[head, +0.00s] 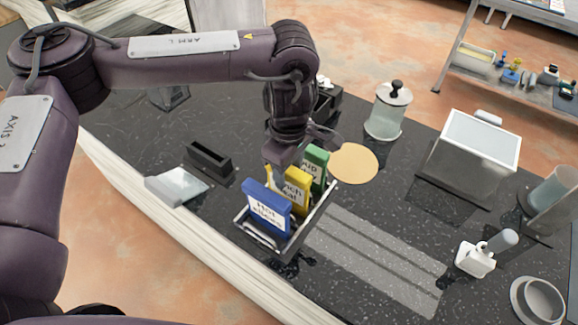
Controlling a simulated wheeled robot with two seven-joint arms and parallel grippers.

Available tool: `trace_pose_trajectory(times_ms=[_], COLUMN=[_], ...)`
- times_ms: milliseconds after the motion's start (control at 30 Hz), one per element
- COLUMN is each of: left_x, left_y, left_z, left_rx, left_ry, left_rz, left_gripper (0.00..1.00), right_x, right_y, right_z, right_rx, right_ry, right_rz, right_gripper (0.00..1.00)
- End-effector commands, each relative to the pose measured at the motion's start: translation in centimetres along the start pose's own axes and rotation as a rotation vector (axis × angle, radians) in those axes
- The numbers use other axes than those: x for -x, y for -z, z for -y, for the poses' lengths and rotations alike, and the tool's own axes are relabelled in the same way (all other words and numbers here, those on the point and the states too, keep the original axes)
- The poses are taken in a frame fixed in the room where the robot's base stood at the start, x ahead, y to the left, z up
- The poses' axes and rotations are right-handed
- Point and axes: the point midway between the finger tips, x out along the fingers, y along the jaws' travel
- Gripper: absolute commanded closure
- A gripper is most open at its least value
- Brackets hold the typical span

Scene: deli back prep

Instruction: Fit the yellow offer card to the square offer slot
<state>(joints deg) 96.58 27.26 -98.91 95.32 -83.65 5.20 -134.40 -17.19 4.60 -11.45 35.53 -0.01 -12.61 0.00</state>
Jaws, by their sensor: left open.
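The yellow card (297,183) stands upright in a metal rack (289,253), between a blue card (262,204) in front and a green card (317,160) behind. Printed white labels show on the cards. My left gripper (292,158) points down just over the top of the yellow card, with its jaws open. Its fingers partly hide the card tops, and I cannot tell whether they touch. A small black block with a long recess (209,158) sits to the left; I cannot tell whether it is the square offer slot. My right gripper is out of view.
A round tan board (353,163) and a lidded glass jar (387,112) stand behind the rack. A steel box (470,155) is at the right. A clear-topped holder (177,186) lies at the left edge. Grey strips (375,258) right of the rack are bare.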

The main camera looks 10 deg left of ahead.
Motion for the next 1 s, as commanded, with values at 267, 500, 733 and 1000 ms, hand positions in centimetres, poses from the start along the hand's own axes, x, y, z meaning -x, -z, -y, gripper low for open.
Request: trace_pose_trajectory(times_ms=[267, 500, 733, 1000], left_x=[1.3, 2.3, 2.8, 2.8], left_y=[0.0, 0.0, 0.0, 0.0], left_z=[0.0, 0.0, 0.0, 0.0], left_rx=[0.0, 0.0, 0.0, 0.0], left_ry=[0.0, 0.0, 0.0, 0.0], left_rz=[0.0, 0.0, 0.0, 0.0], left_gripper=[0.5, 0.5, 0.5, 0.5], right_x=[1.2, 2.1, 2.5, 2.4], right_y=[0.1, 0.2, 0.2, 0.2], right_z=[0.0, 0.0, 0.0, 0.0], right_rx=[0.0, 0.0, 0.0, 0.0], right_ry=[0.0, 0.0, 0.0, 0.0], right_rz=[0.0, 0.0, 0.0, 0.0], right_gripper=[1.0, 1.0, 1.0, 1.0])
